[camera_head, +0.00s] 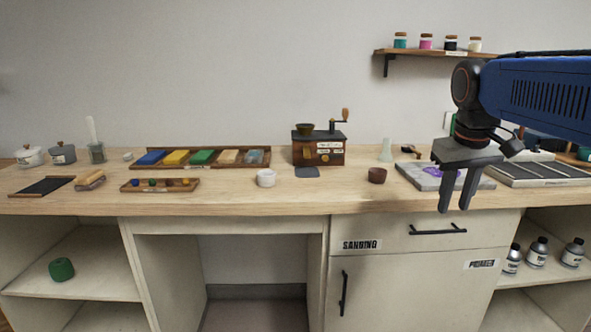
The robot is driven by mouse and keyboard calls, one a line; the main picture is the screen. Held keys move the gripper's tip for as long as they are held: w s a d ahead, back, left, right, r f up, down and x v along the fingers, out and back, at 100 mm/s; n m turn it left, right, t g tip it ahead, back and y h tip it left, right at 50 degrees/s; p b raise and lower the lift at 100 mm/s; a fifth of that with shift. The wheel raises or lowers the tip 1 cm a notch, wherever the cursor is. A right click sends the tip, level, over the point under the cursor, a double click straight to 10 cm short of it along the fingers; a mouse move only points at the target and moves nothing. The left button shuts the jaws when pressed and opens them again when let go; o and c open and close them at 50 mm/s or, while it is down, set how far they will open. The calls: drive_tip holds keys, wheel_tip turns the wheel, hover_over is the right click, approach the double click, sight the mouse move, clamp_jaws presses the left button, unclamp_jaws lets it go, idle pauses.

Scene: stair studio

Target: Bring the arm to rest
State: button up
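My gripper (455,209) hangs from my blue arm at the right of the picture, fingers pointing down. It is in the air in front of the worktop's front edge. The two dark fingers stand apart with a narrow gap between them, and nothing shows in the gap. Behind the gripper lies a grey slab (417,178) with a purple patch (433,172), partly hidden by the fingers.
The long wooden worktop (235,199) carries a tray of coloured blocks (258,158), a wooden grinder (318,151), a white cup (266,178) and a brown bowl (377,175). A jar shelf (430,52) hangs above. Drawer (390,232) and cupboard are shut.

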drive_tip(key=s+a+f+t, duration=0.1)
drive_tip(key=s+a+f, duration=0.1)
drive_tip(key=s+f, duration=0.7)
drive_tip(key=s+a+f+t+y, duration=0.1)
drive_tip(key=s+a+f, duration=0.2)
drive_tip(key=s+f, duration=0.6)
wheel_tip(320, 180, down, 2)
drive_tip(key=shift+s+a+f+m, duration=0.1)
drive_tip(key=shift+s+a+m, duration=0.2)
drive_tip(key=shift+s, duration=0.1)
drive_tip(key=shift+c, duration=0.2)
